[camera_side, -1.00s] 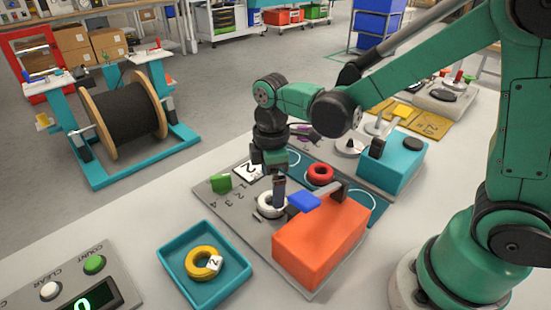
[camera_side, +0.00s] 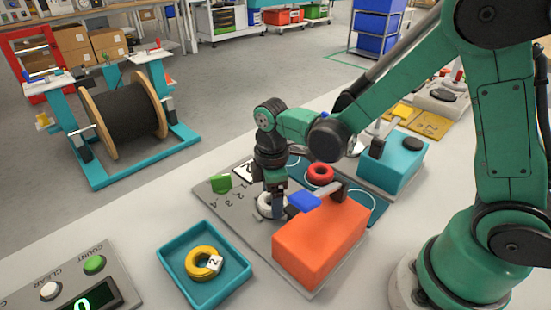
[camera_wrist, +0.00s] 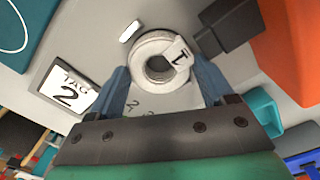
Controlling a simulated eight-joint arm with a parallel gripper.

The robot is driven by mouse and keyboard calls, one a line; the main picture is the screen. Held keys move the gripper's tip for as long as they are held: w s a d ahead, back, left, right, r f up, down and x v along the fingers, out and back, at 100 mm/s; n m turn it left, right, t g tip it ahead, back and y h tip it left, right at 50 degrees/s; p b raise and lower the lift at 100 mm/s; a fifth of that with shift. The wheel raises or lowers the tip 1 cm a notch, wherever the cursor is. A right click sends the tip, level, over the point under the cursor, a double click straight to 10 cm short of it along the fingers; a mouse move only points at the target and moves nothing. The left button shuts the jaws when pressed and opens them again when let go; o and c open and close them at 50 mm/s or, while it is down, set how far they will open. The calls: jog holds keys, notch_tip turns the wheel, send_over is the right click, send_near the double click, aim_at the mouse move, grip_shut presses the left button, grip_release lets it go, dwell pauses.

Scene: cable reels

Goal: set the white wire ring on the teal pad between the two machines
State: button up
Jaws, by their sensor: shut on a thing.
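The white wire ring (camera_side: 264,206) is at the left end of the orange machine (camera_side: 318,243), partly hidden by my gripper (camera_side: 275,205). In the wrist view the ring (camera_wrist: 147,47), with a tag marked 1, sits between the blue fingers of my gripper (camera_wrist: 160,78), which is shut on it. I cannot tell whether it is clear of the grey board. The teal pad (camera_side: 350,190) lies between the orange machine and the teal machine (camera_side: 402,165); a red ring (camera_side: 320,173) is on it. A pad corner shows in the wrist view (camera_wrist: 25,12).
A teal tray (camera_side: 180,279) holds a yellow ring (camera_side: 203,262) tagged 2. A counter box (camera_side: 100,285) stands front left.

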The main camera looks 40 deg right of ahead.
notch_tip(320, 180, up, 8)
jog(key=shift+f, duration=0.25)
notch_tip(320, 180, up, 5)
jog(key=s+d+m, duration=0.6)
jog(key=s+d, duration=0.5)
jog(key=d, duration=0.2)
jog(key=shift+d+f, duration=0.2)
jog(key=shift+f, duration=5.75)
jog(key=shift+f, duration=0.15)
